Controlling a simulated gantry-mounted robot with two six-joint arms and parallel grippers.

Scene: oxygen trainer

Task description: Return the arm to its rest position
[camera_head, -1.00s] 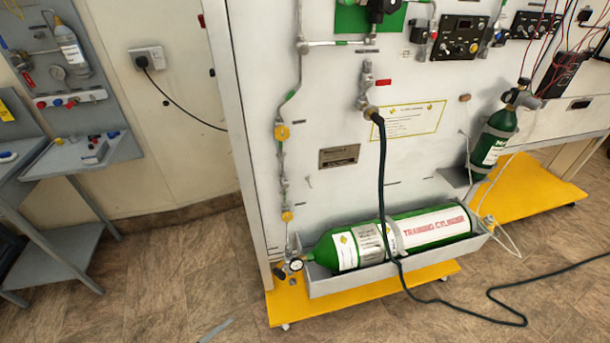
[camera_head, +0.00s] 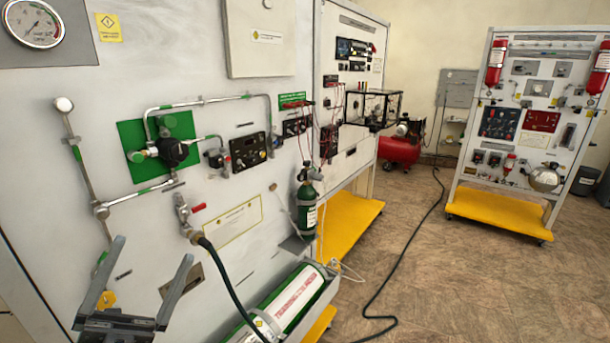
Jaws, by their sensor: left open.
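My left gripper (camera_head: 137,277) shows at the lower left, its two grey fingers spread wide with nothing between them. It is in front of the white trainer panel (camera_head: 60,200), overlapping the lower pipework in the picture; I cannot tell how far it is from the panel. My right gripper is not in view. The green training cylinder (camera_head: 290,300) lies in its tray at the bottom, partly cut off. A valve with a red lever (camera_head: 190,218) and a dark green hose is on the panel right of the gripper.
A small green cylinder (camera_head: 306,208) stands on a bracket. Yellow bases (camera_head: 345,222) jut out at floor level. A second trainer board (camera_head: 535,120) stands at the right and a red compressor (camera_head: 400,150) at the back. A hose (camera_head: 405,270) crosses the otherwise open floor.

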